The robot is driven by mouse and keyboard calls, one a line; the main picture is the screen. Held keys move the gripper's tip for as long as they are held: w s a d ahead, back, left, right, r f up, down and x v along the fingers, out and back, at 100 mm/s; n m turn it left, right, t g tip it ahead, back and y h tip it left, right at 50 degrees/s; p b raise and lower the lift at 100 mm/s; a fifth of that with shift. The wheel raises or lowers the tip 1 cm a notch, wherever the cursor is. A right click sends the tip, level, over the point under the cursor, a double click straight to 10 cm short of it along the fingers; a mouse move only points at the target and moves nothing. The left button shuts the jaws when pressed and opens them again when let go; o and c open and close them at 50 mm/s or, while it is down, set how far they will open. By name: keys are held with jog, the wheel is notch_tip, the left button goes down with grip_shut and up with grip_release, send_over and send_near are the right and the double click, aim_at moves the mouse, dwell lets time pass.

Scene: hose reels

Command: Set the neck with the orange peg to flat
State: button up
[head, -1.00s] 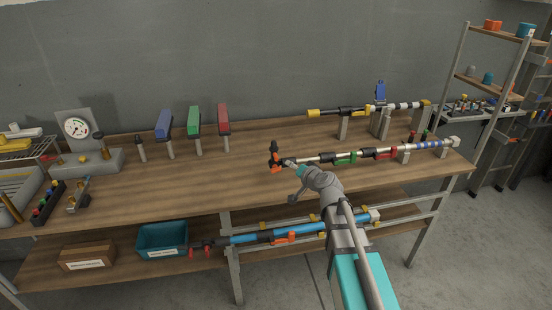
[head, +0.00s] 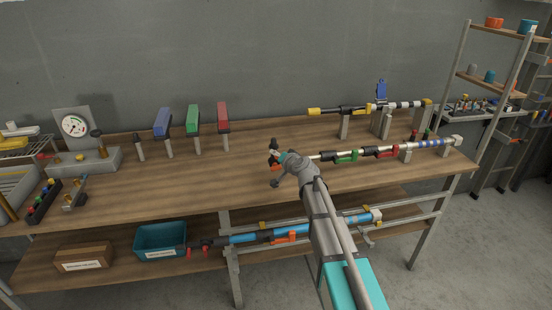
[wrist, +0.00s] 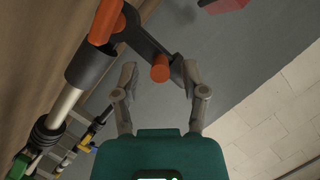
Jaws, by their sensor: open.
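The neck (wrist: 146,38) is a dark arm at the end of a lance, joined to an orange part (wrist: 105,22) beside a black sleeve. Its orange peg (wrist: 160,68) sticks out towards the wrist camera. My gripper (wrist: 160,82) is open, with one finger on each side of the peg; contact cannot be told. In the head view the neck's dark top (head: 273,143) shows at the lance's left end, standing up from the table. My gripper (head: 280,160) is there too, partly hiding the neck and peg.
The silver lance (head: 400,150) lies along the workbench (head: 220,170) on supports, with green and red clamps. A yellow-tipped lance (head: 350,110) lies behind it. Blue, green and red blocks (head: 193,120) stand at the back left. The bench's left middle is clear.

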jog(key=shift+x, duration=0.85)
jog(key=shift+c, duration=0.2)
grip_shut()
